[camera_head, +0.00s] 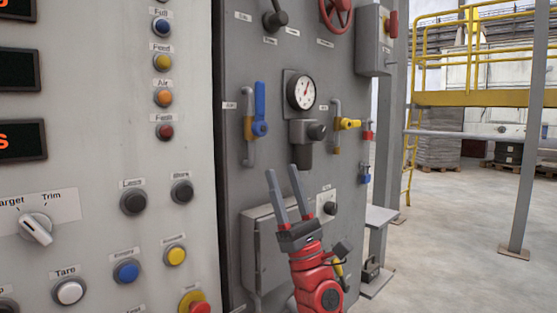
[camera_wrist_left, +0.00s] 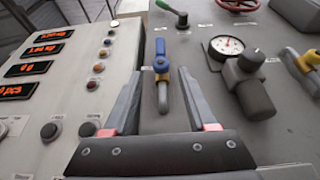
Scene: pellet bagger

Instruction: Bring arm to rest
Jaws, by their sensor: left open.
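My left gripper (camera_head: 288,194) has a red arm and two long grey fingers. In the head view it stands in front of the dark grey panel (camera_head: 235,190), below the pressure gauge (camera_head: 302,91) and its regulator. In the left wrist view the two fingers (camera_wrist_left: 155,100) are spread apart with nothing between them. Beyond them in that view is the blue-handled valve (camera_wrist_left: 161,62), which also shows in the head view (camera_head: 260,110), up and left of the fingers. My right gripper does not show.
A light control panel (camera_head: 100,150) with several buttons and a selector knob (camera_head: 36,228) stands at the left. A grey box (camera_head: 265,250) is behind my left gripper. A yellow-handled valve (camera_head: 348,124) is right of the gauge. Open floor (camera_head: 455,240) lies at the right.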

